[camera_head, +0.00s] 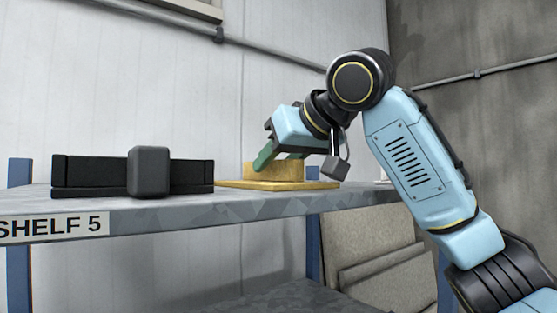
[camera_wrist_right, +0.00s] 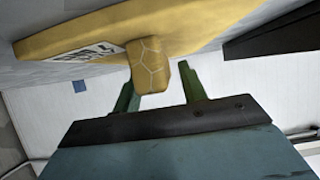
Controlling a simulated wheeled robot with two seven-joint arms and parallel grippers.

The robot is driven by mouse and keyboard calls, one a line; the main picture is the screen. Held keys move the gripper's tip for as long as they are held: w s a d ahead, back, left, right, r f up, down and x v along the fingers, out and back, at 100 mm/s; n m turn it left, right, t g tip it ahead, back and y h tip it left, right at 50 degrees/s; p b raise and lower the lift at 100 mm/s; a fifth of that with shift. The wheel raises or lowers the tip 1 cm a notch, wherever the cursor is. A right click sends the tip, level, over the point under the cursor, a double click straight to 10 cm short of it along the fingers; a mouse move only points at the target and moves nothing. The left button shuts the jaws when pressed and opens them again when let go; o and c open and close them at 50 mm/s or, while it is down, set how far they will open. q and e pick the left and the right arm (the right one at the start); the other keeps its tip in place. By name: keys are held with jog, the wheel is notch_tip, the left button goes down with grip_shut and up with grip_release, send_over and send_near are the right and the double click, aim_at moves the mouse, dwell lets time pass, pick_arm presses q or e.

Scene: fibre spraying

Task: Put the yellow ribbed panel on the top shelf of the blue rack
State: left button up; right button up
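The yellow ribbed panel (camera_head: 240,184) lies flat on the top shelf of the blue rack (camera_head: 190,213), whose front edge is labelled "SHELF 5". Its raised rib (camera_head: 291,172) stands up from the plate; panel (camera_wrist_right: 110,38) and rib also fill the upper left of the right wrist view. My right gripper (camera_head: 264,158) reaches in from the right, low over the panel beside the rib. In the wrist view its green fingers (camera_wrist_right: 158,92) are spread, the rib's end showing between them with a gap on the right. Whether they touch it is unclear. My left gripper is out of view.
A black case (camera_head: 100,175) with a grey block on its front stands left of the panel on the same shelf. A blue post (camera_head: 18,172) rises at the far left. A lower shelf (camera_head: 285,299) and leaning tan boards (camera_head: 365,245) show below.

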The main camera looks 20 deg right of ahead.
jog(key=shift+r, duration=0.25)
jog(key=b+v, duration=0.3)
jog(key=v, duration=0.7)
jog(key=shift+s+d, duration=0.1)
jog(key=shift+s, duration=0.25)
jog(key=shift+s+d+r, duration=0.2)
jog(key=shift+s+r, duration=0.15)
jog(key=shift+s, duration=0.2)
